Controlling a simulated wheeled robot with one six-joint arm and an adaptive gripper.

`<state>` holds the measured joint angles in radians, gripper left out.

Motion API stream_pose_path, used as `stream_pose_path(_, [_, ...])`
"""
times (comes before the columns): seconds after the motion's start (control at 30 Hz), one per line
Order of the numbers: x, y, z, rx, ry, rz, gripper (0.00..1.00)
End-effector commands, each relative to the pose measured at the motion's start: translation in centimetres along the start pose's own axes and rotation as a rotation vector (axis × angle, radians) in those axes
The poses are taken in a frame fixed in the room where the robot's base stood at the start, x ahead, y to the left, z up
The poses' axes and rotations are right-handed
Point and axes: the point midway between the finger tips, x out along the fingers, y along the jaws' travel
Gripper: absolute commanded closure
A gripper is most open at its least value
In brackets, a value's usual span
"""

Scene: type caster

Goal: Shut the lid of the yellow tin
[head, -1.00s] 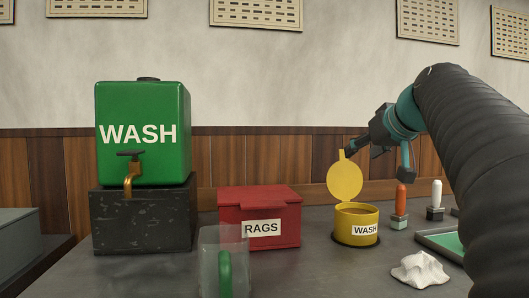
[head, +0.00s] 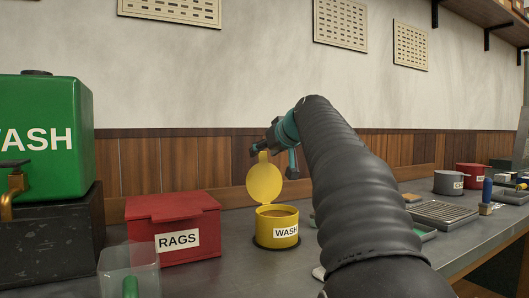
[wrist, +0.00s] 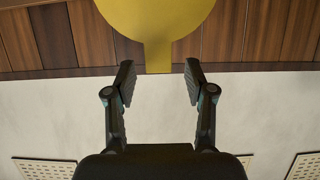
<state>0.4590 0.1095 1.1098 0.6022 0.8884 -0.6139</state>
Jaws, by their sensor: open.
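The yellow tin (head: 265,228), labelled WASH, stands on the grey bench with its round lid (head: 264,184) hinged up, nearly upright. Brown contents show inside the tin. The fingers are apart, with a gap on each side of the tab.
A red RAGS box (head: 150,211) stands left of the tin, with a clear container (head: 113,273) in front. A green WASH tank (head: 45,140) on a black block is at far left. A wire tray (head: 445,215) and a grey tin (head: 447,183) lie right of my arm.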

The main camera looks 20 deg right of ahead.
Motion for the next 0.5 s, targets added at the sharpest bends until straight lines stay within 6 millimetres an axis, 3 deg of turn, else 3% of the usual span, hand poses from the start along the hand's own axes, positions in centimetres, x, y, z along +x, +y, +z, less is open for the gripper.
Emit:
stream_pose_path(0.2, [1.9, 0.1, 0.0, 0.001, 0.0, 0.002, 0.46])
stream_pose_path(0.5, [2.3, 0.2, 0.0, 0.001, 0.001, 0.003, 0.46])
